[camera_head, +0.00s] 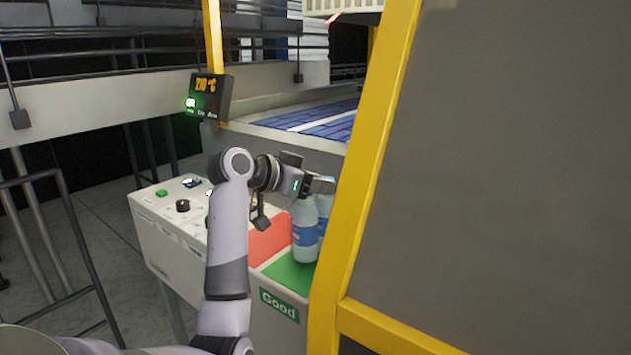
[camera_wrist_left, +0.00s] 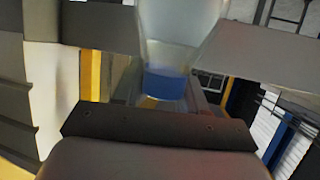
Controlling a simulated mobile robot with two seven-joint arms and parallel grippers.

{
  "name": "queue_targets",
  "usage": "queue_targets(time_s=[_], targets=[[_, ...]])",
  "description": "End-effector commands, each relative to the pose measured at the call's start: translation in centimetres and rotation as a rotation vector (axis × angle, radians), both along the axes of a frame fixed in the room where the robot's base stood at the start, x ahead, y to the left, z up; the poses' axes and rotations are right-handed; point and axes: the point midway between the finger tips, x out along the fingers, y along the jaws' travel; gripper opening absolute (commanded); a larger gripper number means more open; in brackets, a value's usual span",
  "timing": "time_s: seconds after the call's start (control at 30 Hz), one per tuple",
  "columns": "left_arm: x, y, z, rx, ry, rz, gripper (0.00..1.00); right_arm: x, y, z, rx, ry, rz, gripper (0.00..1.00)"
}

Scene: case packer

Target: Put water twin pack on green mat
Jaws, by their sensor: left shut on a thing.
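The water twin pack (camera_head: 306,230) is a pair of clear bottles with blue labels, upright at the green mat. I cannot tell whether its base touches the mat. The yellow post hides part of the right bottle. The green mat (camera_head: 284,272) lies on the front of the white control box, above a "Good" label. My left gripper (camera_head: 318,186) is shut on the top of the twin pack. In the left wrist view a clear bottle with a blue band (camera_wrist_left: 168,60) sits between the fingers. My right gripper is not in view.
A red mat (camera_head: 270,240) lies just behind the green one. Buttons and knobs sit on the control box (camera_head: 165,235). A yellow post (camera_head: 365,180) and a grey panel (camera_head: 510,160) stand close on the right. A blue conveyor (camera_head: 320,122) runs behind.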

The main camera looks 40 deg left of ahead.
Motion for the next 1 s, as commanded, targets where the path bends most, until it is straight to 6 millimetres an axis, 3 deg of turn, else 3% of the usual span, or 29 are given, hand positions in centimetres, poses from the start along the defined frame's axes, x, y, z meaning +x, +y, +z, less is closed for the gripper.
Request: queue_targets(time_s=[1.0], targets=[[0.00,0.04,-1.09,0.001,-0.006,0.001,0.00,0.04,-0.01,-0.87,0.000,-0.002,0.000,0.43]])
